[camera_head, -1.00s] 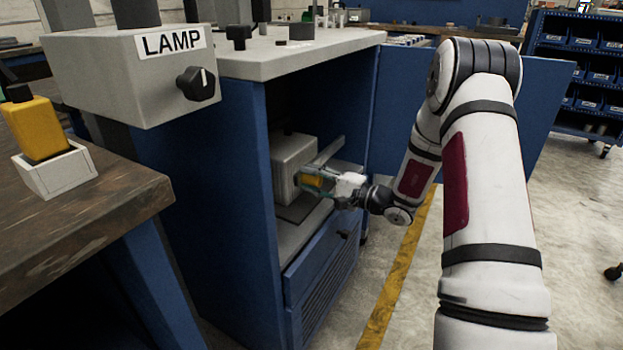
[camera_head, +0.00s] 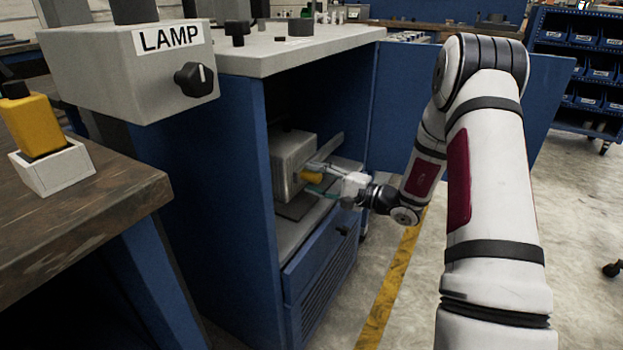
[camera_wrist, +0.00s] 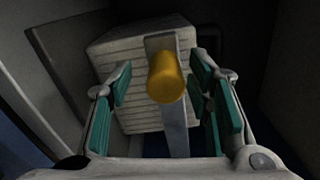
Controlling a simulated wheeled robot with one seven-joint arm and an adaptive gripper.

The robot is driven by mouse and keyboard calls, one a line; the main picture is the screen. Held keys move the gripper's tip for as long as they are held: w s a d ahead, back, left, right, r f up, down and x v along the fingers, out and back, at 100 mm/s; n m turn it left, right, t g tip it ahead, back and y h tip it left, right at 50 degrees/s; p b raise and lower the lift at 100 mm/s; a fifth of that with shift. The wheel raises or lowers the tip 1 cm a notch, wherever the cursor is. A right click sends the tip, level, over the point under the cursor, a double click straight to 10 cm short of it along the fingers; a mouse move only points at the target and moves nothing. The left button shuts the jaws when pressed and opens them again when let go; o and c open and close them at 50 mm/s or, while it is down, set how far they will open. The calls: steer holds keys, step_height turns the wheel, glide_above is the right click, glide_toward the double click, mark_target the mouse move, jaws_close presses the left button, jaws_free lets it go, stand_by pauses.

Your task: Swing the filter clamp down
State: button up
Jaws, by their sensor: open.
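The filter clamp shows in the wrist view as a grey bar (camera_wrist: 174,128) with a yellow cylindrical knob (camera_wrist: 165,78). It lies in front of a pale ribbed box (camera_wrist: 117,70) inside the blue cabinet; the box also shows in the head view (camera_head: 291,160). My gripper (camera_wrist: 168,95) is open, with its green-padded fingers on either side of the yellow knob. There are visible gaps between the pads and the knob.
The blue cabinet (camera_head: 235,200) has its door (camera_head: 470,100) swung open at the right. A lamp box (camera_head: 125,75) overhangs at the left. A wooden bench (camera_head: 90,210) holds a yellow bottle-like object (camera_head: 33,122) in a white holder.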

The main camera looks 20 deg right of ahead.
steer(key=v, duration=1)
steer(key=shift+s, duration=0.2)
steer(key=shift+d, duration=0.1)
